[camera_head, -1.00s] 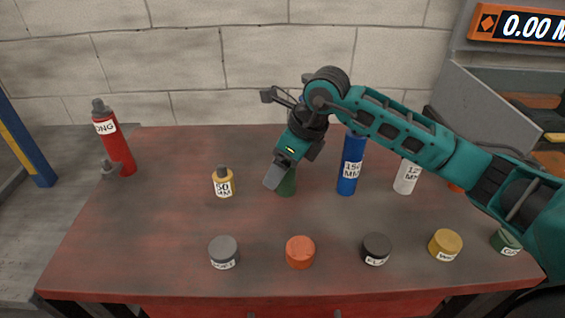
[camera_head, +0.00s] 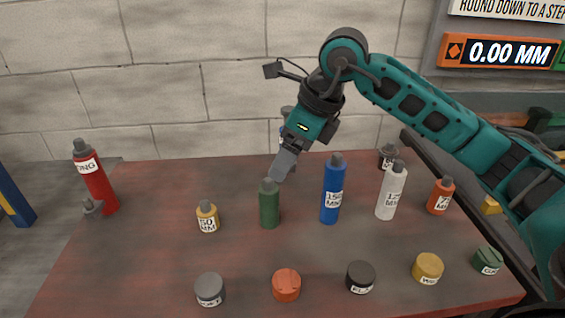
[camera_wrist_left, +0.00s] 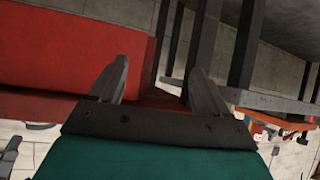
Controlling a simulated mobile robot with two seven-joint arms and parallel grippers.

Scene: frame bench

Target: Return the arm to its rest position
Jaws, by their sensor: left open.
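My right arm comes in from the right in the head view. Its gripper (camera_head: 281,166) points down and left, with its tip close to the cap of an upright green bottle (camera_head: 269,207). I see it side-on, so its finger gap is hidden; I cannot tell whether it touches the cap. My left gripper (camera_wrist_left: 160,72) shows only in the left wrist view. Its two fingers are apart with nothing between them, in front of a red surface (camera_wrist_left: 60,50) and dark metal legs (camera_wrist_left: 210,35).
On the worn red table (camera_head: 130,250) stand a red bottle (camera_head: 98,185), yellow (camera_head: 207,219), blue (camera_head: 331,195), white (camera_head: 390,195) and orange (camera_head: 440,197) bottles. Several short round pots, such as a grey one (camera_head: 209,289), line the front. A display (camera_head: 510,52) reads 0.00 MM.

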